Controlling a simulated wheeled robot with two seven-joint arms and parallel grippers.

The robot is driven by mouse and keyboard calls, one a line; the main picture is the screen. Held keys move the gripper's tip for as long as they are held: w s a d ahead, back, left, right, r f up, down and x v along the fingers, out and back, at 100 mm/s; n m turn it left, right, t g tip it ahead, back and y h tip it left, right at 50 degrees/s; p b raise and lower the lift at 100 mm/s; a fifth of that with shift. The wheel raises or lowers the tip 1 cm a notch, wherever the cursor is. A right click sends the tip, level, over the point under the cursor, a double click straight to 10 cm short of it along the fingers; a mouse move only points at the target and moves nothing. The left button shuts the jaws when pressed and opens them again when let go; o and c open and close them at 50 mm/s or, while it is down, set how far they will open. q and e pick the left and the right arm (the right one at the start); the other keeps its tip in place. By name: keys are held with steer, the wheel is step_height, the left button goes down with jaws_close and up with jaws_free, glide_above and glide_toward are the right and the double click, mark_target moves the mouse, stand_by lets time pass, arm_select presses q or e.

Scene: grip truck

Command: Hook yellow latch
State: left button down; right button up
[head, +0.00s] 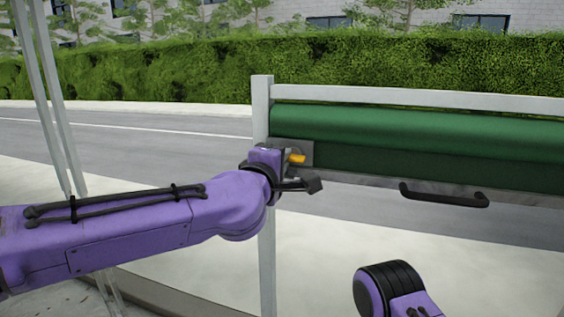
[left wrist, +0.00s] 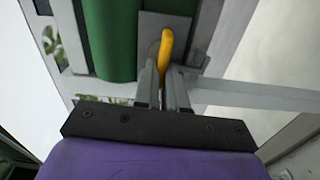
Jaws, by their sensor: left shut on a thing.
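The yellow latch (head: 297,159) is a small curved piece at a grey metal plate (head: 306,151) beside the upright post, at the left end of the green roll. In the left wrist view, the yellow latch (left wrist: 166,44) stands up from between the fingertips, in front of the grey plate. My left gripper (left wrist: 164,76) is shut on the latch, with its two grey fingers close together around its lower end. In the head view, my left gripper (head: 294,170) is partly hidden by its own wrist. My right gripper is not in view.
A green roll (head: 420,140) runs right from the pale post (head: 263,105), below a pale top rail (head: 400,96). A black handle (head: 444,195) sits on the grey bar under the roll. Part of my right arm shows at the bottom. Road and hedge lie beyond.

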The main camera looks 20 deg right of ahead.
arm_select(q)
steer(key=shift+n, duration=0.5)
steer(key=c, duration=1.2)
jaws_free()
steer(key=b+v, duration=0.4)
steer(key=v, duration=0.6)
steer(key=shift+s, duration=0.25)
steer(key=shift+a, duration=0.15)
